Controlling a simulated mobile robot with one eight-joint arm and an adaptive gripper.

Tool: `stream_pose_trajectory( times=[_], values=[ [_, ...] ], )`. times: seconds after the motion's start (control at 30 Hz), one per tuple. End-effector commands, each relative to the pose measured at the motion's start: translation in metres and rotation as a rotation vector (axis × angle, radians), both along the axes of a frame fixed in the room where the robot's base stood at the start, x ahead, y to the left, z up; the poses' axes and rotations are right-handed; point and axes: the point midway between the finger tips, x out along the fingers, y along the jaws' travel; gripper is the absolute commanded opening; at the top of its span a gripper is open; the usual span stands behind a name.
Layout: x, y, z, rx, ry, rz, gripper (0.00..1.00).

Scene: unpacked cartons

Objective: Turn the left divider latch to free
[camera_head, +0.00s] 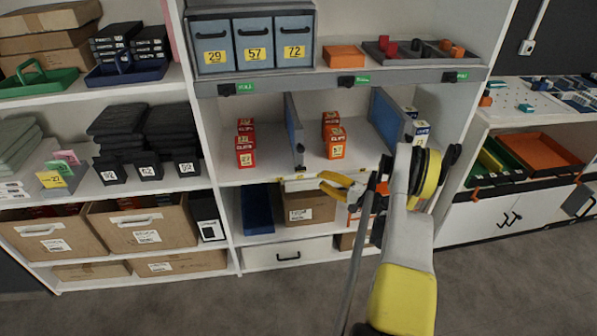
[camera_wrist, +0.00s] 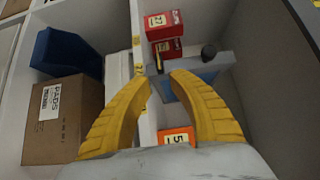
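The left divider (camera_head: 292,122) is a blue upright panel on the middle shelf, between red boxes and orange boxes. A small dark latch part (camera_head: 299,148) shows on its front edge; I cannot tell its turn position. My gripper (camera_head: 322,181) has yellow fingers, apart and empty, in front of the shelf edge, near the divider's front end. In the wrist view the open fingertips (camera_wrist: 160,84) point toward that end; contact cannot be told.
Red boxes (camera_head: 245,150) stand left of the divider and orange boxes (camera_head: 336,149) right of it. The right divider (camera_head: 390,119) stands farther right, partly behind my arm. Below are a blue bin (camera_head: 257,209) and a carton (camera_head: 310,207). Grey bins (camera_head: 254,45) stand above.

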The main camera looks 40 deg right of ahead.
Motion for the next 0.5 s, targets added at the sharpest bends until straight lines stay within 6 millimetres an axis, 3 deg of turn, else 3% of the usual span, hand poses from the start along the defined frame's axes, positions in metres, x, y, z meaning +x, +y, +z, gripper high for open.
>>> stream_pose_trajectory(
  times=[0.17, 0.5],
  values=[
    [0.015, 0.004, -0.002, 0.003, -0.005, 0.001, 0.23],
    [0.079, 0.02, -0.004, 0.002, -0.004, 0.001, 0.23]
  ],
)
